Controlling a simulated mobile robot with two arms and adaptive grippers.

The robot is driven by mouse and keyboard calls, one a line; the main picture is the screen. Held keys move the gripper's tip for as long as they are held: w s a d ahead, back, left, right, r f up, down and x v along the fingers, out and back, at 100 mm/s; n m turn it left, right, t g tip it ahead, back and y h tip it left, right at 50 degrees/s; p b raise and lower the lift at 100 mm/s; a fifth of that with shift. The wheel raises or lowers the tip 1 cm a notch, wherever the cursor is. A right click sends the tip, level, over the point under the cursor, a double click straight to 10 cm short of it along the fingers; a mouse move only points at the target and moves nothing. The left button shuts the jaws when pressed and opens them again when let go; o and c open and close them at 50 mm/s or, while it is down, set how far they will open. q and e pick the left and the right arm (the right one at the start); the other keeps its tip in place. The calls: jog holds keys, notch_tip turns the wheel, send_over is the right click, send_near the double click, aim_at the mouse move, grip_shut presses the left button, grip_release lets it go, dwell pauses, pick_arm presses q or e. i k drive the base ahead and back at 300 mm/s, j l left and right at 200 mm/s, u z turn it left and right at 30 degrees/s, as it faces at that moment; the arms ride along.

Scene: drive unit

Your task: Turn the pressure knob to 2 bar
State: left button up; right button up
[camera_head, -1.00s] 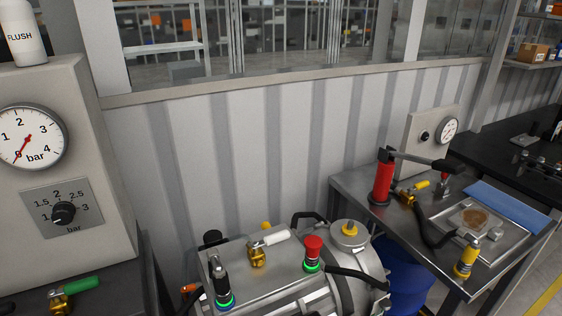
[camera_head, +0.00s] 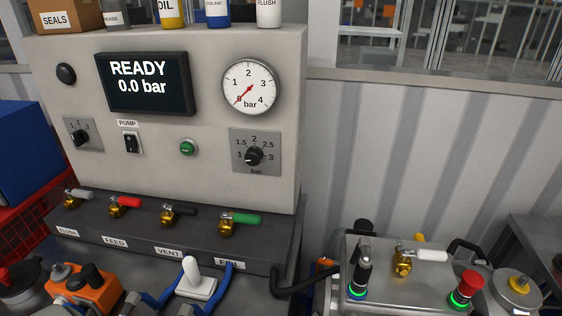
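The pressure knob (camera_head: 254,156) is a black knob on a grey plate marked 1, 1.5, 2, 2.5, 3 and bar, at the right of the panel (camera_head: 213,165). Its pointer seems turned to the left, toward the 1, but it is small. The round gauge (camera_head: 249,88) above it has its red needle at the low end, near 0. The display (camera_head: 146,84) reads READY and 0.0 bar. Neither of my grippers is in view, and nothing touches the knob.
A smaller knob (camera_head: 80,137), a pump switch (camera_head: 131,143) and a green button (camera_head: 188,148) share the panel. Valves with coloured handles, such as the green one (camera_head: 240,219), stand on the ledge below. A metal drive unit (camera_head: 395,272) is at lower right. The space before the knob is clear.

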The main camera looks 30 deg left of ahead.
aim_at(254, 156)
jog(key=k+l+u, duration=0.1)
jog(key=l+u, duration=0.25)
jog(key=k+l+u, duration=0.15)
jog(key=u, duration=0.25)
jog(key=k+l+u, duration=0.15)
jog(key=l+u, duration=0.2)
